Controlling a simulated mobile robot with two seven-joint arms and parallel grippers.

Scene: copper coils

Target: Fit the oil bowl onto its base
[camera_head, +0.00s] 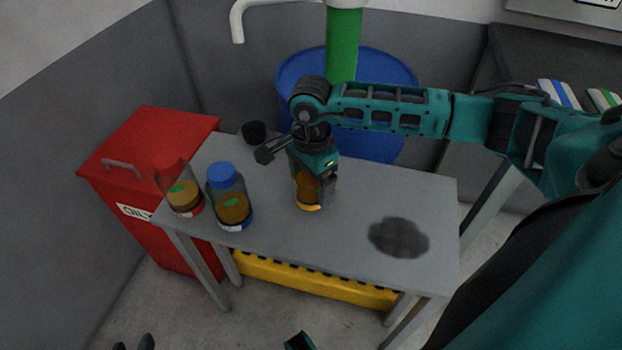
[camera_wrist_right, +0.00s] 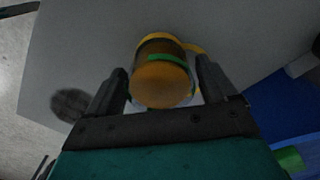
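The oil bowl (camera_head: 307,186) looks like an amber cylinder with a yellow rim low on the table side, under my right gripper (camera_head: 315,190). In the right wrist view the bowl (camera_wrist_right: 161,80) has a green band and a yellow ring with a side tab at its far end. The right gripper's fingers (camera_wrist_right: 162,72) stand on both sides of it, with narrow gaps visible; contact is hard to judge. I cannot tell which thing is the base; the yellow ring is partly hidden. My left gripper (camera_head: 133,344) shows only dark, parted fingertips at the bottom edge.
Two jars, one red-capped (camera_head: 184,197) and one blue-capped (camera_head: 233,206), stand at the left of the grey table (camera_head: 350,190). A black cup (camera_head: 254,132) stands behind. A dark patch (camera_head: 399,237) marks the right. A red bin (camera_head: 150,150) and blue barrel (camera_head: 395,72) flank the table.

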